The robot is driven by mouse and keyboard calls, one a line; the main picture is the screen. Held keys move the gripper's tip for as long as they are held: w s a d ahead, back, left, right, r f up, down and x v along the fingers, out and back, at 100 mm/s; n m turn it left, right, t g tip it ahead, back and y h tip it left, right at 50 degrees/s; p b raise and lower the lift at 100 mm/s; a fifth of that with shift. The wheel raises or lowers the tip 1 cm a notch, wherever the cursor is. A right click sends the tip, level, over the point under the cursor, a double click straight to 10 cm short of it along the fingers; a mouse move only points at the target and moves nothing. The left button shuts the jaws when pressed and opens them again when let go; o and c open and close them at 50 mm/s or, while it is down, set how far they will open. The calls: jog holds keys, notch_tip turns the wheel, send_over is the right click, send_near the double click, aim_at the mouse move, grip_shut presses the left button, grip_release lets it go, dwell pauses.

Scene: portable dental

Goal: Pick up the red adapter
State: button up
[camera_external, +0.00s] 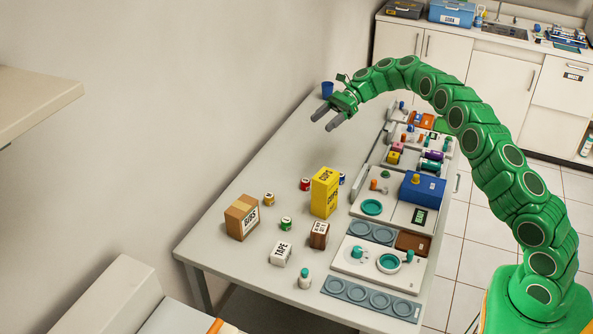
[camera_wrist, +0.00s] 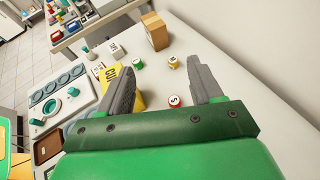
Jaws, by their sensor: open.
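A small red cylinder with a white label (camera_external: 305,184) stands on the grey table, left of the yellow cups box. It also shows in the wrist view (camera_wrist: 175,101), between and beyond my fingers. Red and orange small parts also sit in the far trays; I cannot tell for sure which thing is the red adapter. My gripper (camera_external: 325,121) is open and empty, above the far part of the table and well apart from the red cylinder. In the wrist view its two grey fingers (camera_wrist: 160,66) are spread.
The yellow cups box (camera_external: 325,193) stands tall beside the red cylinder. A brown box (camera_external: 241,217), a yellow jar (camera_external: 269,199), a green jar (camera_external: 286,223) and a white tape box (camera_external: 281,253) stand nearby. Trays line the right side. A blue cup (camera_external: 327,90) stands behind my gripper.

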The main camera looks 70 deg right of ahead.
send_near(309, 179)
jog(key=x, duration=0.3)
jog(key=shift+a+f, duration=0.15)
jog(key=shift+a, duration=0.2)
jog(key=shift+w+d+f+x, duration=0.1)
jog(key=shift+x, duration=1.85)
jog(key=shift+w+d+f+x, duration=0.1)
jog(key=shift+d+f+x, duration=0.05)
jog(key=shift+x, duration=1.8)
jog(key=c, duration=1.1)
jog(key=shift+o, duration=0.2)
jog(key=shift+r, duration=0.1)
